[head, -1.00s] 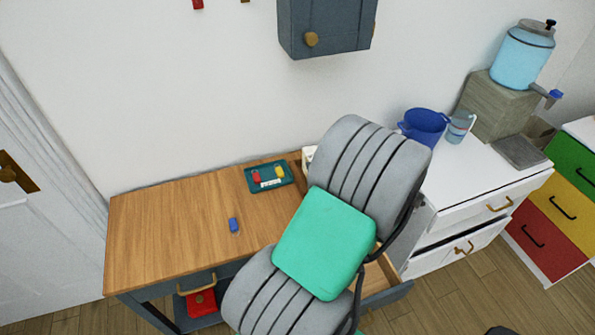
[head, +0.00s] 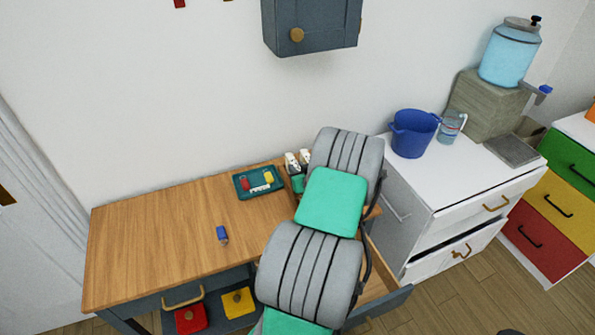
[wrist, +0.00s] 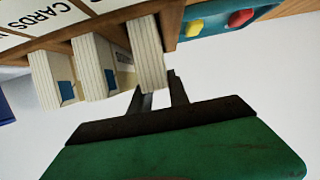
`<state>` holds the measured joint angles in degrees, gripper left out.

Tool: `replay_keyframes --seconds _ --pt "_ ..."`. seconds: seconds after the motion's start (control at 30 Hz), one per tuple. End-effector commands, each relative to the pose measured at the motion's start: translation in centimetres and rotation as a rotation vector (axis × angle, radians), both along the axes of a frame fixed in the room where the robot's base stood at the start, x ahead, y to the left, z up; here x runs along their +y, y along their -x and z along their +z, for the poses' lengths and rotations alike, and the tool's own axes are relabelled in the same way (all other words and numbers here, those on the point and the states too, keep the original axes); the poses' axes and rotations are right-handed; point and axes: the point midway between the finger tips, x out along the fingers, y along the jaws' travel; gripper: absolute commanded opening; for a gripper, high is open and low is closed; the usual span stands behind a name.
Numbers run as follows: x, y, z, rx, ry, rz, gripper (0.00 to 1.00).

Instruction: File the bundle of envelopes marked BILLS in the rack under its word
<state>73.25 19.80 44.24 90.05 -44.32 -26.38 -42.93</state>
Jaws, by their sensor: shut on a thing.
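My gripper (wrist: 160,90) is shut on a thick cream bundle of envelopes (wrist: 147,52) in the wrist view. I cannot read a word on this bundle. It stands beside two similar cream bundles (wrist: 95,65) with blue patches on their ends. White label strips (wrist: 55,22) edged with wood lie at the upper left, and one reads CARDS. They look like part of the rack; the rest of it is cut off. In the head view my arm hides most of that spot; pale shapes (head: 292,161) show at the table's back right.
A teal tray (head: 243,191) with red and yellow things lies on the wooden table (head: 150,235), with a small blue object (head: 222,235) nearer the front. An open drawer (head: 385,300) juts out at right. A blue bucket (head: 412,135) stands on the white cabinet.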

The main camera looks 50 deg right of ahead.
Motion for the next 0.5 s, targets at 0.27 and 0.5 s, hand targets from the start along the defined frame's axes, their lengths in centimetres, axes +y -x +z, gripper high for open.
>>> replay_keyframes --seconds 0.27,0.5 --pt "-0.01 0.04 -0.28 0.0 0.0 -0.001 0.22" --pt "0.0 0.05 -0.16 0.0 0.0 0.0 0.42"
